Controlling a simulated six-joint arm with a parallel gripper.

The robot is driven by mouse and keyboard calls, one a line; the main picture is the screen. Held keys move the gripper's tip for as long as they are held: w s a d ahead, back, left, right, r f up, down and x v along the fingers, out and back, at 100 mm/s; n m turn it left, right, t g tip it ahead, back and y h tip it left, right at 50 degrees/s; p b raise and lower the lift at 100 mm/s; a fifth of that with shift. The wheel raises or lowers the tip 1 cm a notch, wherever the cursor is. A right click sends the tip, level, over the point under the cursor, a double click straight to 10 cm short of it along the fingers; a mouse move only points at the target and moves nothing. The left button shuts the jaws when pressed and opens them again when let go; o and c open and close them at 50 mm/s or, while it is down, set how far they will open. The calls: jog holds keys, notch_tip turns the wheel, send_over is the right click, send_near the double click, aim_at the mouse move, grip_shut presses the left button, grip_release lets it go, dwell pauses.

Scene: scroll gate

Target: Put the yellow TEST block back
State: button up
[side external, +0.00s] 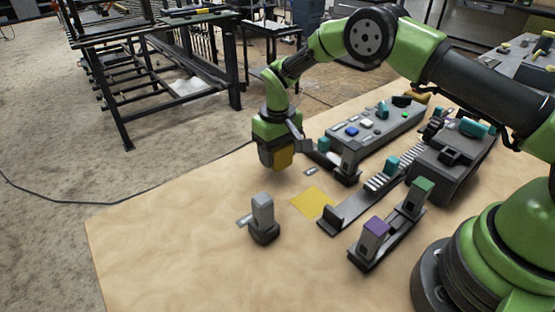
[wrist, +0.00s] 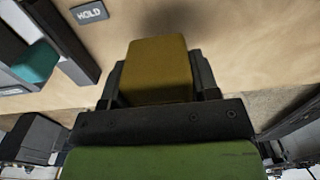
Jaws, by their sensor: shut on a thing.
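The yellow block (side external: 284,158) is held in my gripper (side external: 276,157), above the table and left of the grey button panel. In the wrist view the yellow block (wrist: 158,70) sits between the two dark fingers of my gripper (wrist: 160,84). No lettering shows on the faces in view. A flat yellow square (side external: 313,202) lies on the table to the lower right of the held block, with nothing on it. A small HOLD label (side external: 310,171) lies on the table near the panel; the same label (wrist: 89,12) shows at the upper left in the wrist view.
A grey block in a dark holder (side external: 263,219) stands at the front. A rail with a purple block (side external: 375,228) and a green block (side external: 422,186) lies at right. The button panel (side external: 378,130) is behind. The front left table is clear.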

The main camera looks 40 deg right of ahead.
jog(key=shift+f, duration=1.2)
jog(key=o, duration=1)
jog(key=shift+f, duration=0.1)
jog(key=shift+o, duration=0.2)
notch_tip(320, 180, up, 12)
jog(key=shift+r, duration=0.2)
